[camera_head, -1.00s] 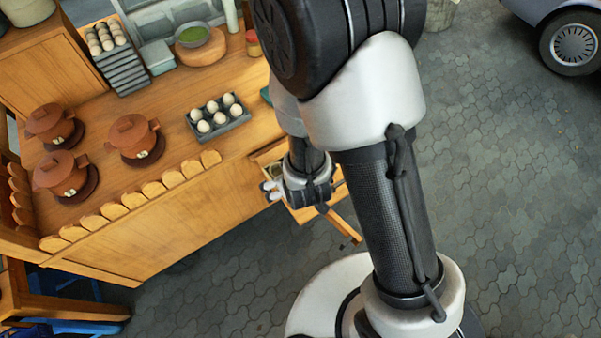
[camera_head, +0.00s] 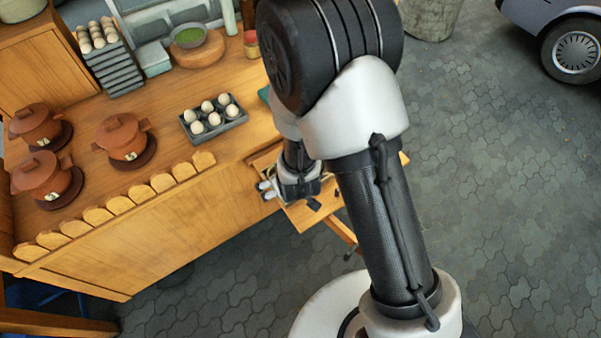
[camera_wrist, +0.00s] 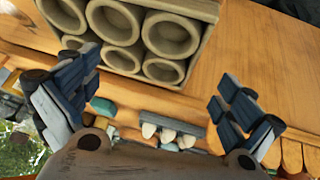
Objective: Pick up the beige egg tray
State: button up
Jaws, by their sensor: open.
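The beige egg tray (camera_wrist: 190,8) fills the upper middle of the wrist view, with several round, empty-looking cups facing the camera. It rests against a plain wooden surface, and its top edge is cut off by the frame. I cannot pick it out in the head view, where my arm blocks part of the scene. My gripper (camera_wrist: 157,78) is open, its two dark fingers spread left and right below the tray, with nothing between them. In the head view my gripper (camera_head: 266,189) is small, beside the counter's right end over a small wooden table.
A dark grey tray (camera_head: 220,131) with several white eggs sits on the wooden counter (camera_head: 150,90). Several brown clay pots (camera_head: 122,136), a stack of egg trays (camera_head: 112,70) and a bowl of green contents (camera_head: 189,38) stand there too. Paved floor lies open on the right.

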jog(key=x, duration=0.2)
jog(key=b+x, duration=0.1)
jog(key=x, duration=0.1)
jog(key=shift+s+f, duration=0.2)
jog(key=shift+f, duration=0.05)
jog(key=shift+c, duration=0.4)
jog(key=shift+d+r, duration=0.1)
jog(key=c, duration=0.5)
jog(key=shift+s, duration=0.2)
jog(key=c, duration=0.5)
